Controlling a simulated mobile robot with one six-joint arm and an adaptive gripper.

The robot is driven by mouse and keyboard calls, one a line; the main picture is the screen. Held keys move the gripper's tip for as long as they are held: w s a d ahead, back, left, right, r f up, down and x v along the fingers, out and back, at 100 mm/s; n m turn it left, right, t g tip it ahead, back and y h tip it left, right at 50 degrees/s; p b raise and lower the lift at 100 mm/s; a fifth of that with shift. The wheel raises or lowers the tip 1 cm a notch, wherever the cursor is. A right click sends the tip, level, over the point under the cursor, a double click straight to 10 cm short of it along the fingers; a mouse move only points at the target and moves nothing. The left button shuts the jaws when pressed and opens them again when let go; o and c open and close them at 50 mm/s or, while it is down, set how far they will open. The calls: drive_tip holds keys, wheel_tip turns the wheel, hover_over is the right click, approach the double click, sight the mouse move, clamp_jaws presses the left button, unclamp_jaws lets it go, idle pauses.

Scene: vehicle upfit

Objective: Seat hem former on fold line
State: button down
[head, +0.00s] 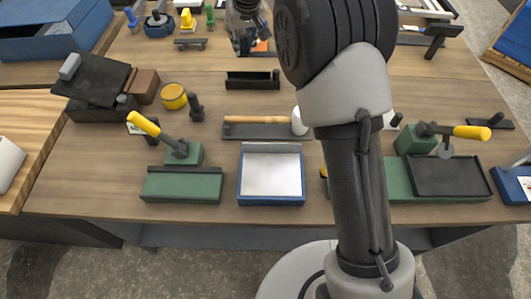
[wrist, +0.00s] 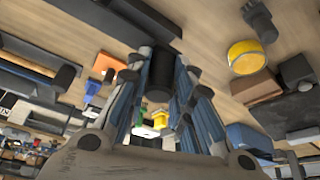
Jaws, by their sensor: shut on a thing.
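My gripper (head: 246,42) is at the top middle of the head view, over the far part of the bench. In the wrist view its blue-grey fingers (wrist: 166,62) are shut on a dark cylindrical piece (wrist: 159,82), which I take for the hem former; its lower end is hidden. A silver sheet (head: 271,174) lies in a blue-based fixture (head: 271,199) at the front middle of the bench. A grey strip (head: 271,148) runs along its back edge, where the fold line seems to be. The gripper is well behind this fixture.
A black trough (head: 252,84) stands between gripper and fixture. Green clamps with yellow handles (head: 145,124) (head: 471,132) stand on both sides. A yellow round tin (head: 173,96) is at left. My arm hides part of the bench.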

wheel_tip(320, 180, down, 20)
drive_tip(key=b, duration=0.6)
drive_tip(key=shift+r, duration=0.2)
drive_tip(key=shift+f, duration=0.2)
drive_tip(key=c, duration=1.4)
unclamp_jaws()
drive_tip(key=p+v, duration=0.5)
drive_tip(key=v, duration=1.2)
drive_tip(key=shift+r, duration=0.2)
